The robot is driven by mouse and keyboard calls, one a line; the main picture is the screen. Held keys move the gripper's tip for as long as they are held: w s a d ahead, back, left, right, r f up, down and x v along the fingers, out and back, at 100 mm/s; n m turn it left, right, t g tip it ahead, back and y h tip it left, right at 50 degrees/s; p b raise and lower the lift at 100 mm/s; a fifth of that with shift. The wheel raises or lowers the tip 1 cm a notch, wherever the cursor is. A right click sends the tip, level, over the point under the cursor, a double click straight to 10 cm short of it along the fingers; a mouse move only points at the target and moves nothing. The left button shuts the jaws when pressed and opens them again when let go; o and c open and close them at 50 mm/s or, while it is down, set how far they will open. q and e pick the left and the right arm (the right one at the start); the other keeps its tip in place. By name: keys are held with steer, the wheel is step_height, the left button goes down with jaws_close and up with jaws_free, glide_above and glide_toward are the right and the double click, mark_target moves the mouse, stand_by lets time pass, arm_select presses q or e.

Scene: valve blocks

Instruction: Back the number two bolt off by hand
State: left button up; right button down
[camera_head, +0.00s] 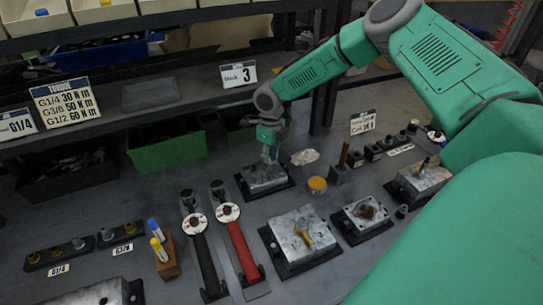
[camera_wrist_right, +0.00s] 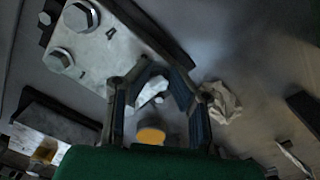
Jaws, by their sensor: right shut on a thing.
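The valve block (camera_head: 264,182) stands on a dark base near the middle of the bench, below the sign for block 3. In the wrist view its pale top (camera_wrist_right: 100,50) shows hex bolts beside the stamped numbers 1 (camera_wrist_right: 58,60) and 4 (camera_wrist_right: 80,15). My right gripper (camera_head: 268,157) reaches down onto the block from above. In the wrist view its fingers (camera_wrist_right: 152,75) are closed on a bolt at the block's edge. The held bolt and its number are hidden by the fingers. My left gripper is not in view.
A crumpled pale rag (camera_head: 305,157) and a yellow-topped pot (camera_head: 317,185) lie right of the block. A black torque wrench (camera_head: 207,260) and a red one (camera_head: 241,248) lie in front. Another block (camera_head: 290,246) stands front right. Green bins (camera_head: 167,150) stand behind.

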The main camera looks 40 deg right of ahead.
steer(key=shift+s+a+f, duration=0.1)
steer(key=c, duration=1.4)
jaws_free()
steer(key=shift+c, duration=0.2)
steer(key=shift+o, duration=0.4)
